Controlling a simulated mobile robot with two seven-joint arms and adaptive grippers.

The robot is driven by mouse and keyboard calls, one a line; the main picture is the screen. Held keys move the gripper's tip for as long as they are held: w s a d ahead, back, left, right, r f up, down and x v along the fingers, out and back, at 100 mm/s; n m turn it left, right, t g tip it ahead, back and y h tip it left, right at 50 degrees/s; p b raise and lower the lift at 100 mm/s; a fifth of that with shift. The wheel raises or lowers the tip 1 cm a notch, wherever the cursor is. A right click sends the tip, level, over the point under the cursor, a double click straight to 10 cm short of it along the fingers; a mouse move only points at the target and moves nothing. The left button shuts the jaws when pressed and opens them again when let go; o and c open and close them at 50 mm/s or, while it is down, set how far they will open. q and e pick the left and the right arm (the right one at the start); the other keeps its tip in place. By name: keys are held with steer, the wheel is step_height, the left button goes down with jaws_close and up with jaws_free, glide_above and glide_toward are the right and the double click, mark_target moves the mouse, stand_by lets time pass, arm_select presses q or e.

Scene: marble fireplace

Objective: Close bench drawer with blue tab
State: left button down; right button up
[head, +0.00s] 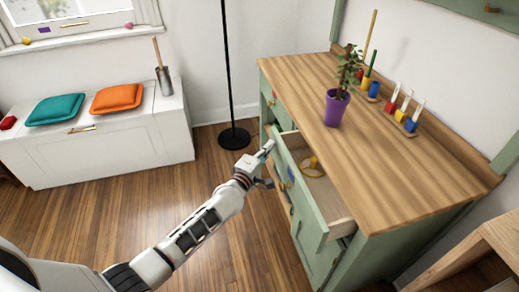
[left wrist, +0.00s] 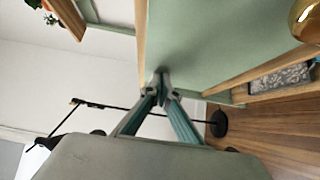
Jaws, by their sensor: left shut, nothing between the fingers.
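The green bench (head: 350,130) has a wooden top. One drawer (head: 318,226) is pulled out, and a blue tab (head: 291,174) shows on its green front. A yellow wooden object (head: 314,168) lies inside the drawer. My left gripper (head: 268,148) is shut and empty, near the far end of the drawer front. In the left wrist view its fingertips (left wrist: 162,77) are together, close to a green panel (left wrist: 205,50); I cannot tell whether they touch it. The blue tab does not show in the left wrist view. My right gripper is not in view.
A purple pot with a plant (head: 336,107) and small racks of coloured items (head: 403,115) stand on the bench top. A black lamp stand (head: 234,137) stands behind my gripper. A white chest (head: 110,140) with cushions is at left. The wooden floor between is clear.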

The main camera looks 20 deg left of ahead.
arm_select(q)
steer(key=w+d, duration=0.1)
steer(key=d, duration=0.1)
steer(key=w+d+b, duration=0.1)
steer(key=w+d, duration=0.1)
steer(key=d, duration=0.1)
steer(key=w+d, duration=0.2)
steer(key=d, duration=0.1)
steer(key=shift+w+f+b, duration=0.15)
steer(key=shift+b, duration=0.2)
steer(key=shift+w+d, duration=0.2)
steer(key=shift+d, duration=0.05)
steer(key=shift+d+r, duration=0.1)
steer(key=shift+r, duration=0.15)
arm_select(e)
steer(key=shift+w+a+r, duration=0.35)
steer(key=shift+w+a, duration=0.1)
arm_select(q)
steer(key=shift+d+r, duration=0.1)
steer(key=shift+r, duration=0.05)
